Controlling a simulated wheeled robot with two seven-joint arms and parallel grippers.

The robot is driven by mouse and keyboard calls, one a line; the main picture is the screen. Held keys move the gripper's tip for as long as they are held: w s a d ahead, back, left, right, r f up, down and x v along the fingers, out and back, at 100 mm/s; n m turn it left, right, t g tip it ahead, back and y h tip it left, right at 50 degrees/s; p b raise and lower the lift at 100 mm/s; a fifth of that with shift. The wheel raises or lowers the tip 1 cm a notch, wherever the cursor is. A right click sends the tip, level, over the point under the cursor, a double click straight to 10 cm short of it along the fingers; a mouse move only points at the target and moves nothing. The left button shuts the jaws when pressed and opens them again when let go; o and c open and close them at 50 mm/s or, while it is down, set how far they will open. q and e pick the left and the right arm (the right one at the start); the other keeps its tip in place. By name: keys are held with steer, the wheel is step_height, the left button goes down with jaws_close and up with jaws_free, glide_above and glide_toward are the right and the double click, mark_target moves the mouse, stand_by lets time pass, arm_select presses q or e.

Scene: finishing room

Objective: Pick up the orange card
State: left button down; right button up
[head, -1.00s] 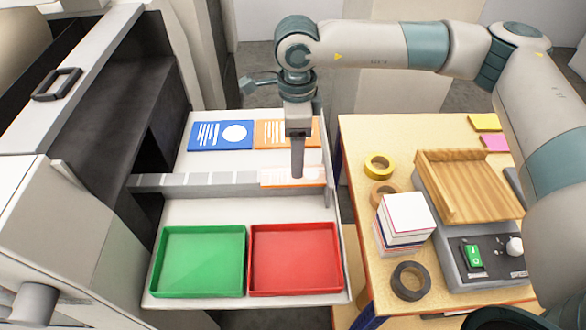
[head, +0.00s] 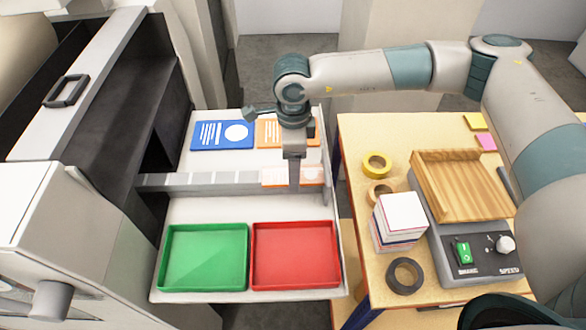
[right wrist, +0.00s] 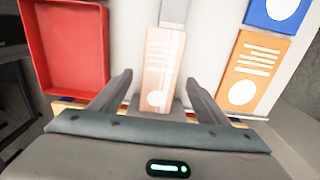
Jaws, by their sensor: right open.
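A pale orange card (head: 273,177) with white lines and a white circle lies at the right end of a grey segmented rail. In the right wrist view the card (right wrist: 158,68) looks washed out by glare. My right gripper (head: 294,187) points down at the card and hides part of it in the head view. In the right wrist view its fingers (right wrist: 158,80) are open, one on each side of the card, with a gap on both sides. I cannot tell the exact height of the fingertips. My left gripper is not in view.
Behind the rail lie a blue panel (head: 222,135) and an orange panel (head: 268,132). In front are a green tray (head: 203,286) and a red tray (head: 295,285). A wooden table (head: 350,150) at right holds tape rolls, stacked cards (head: 401,212) and a machine (head: 480,272).

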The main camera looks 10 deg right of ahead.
steer(key=shift+f, duration=0.6)
steer(key=c, duration=1.1)
steer(key=shift+r, duration=0.1)
steer(key=shift+r, duration=0.5)
steer(key=r, duration=0.3)
steer(key=shift+s+r, duration=0.15)
steer(key=shift+s, duration=0.15)
steer(key=s+r, duration=0.2)
steer(key=s, duration=0.1)
steer(key=s+r, duration=0.2)
steer(key=s, duration=0.2)
steer(key=s+r, duration=0.2)
steer(key=s, duration=0.2)
steer(key=shift+s+d+r, duration=0.1)
steer(key=shift+d+r, duration=0.2)
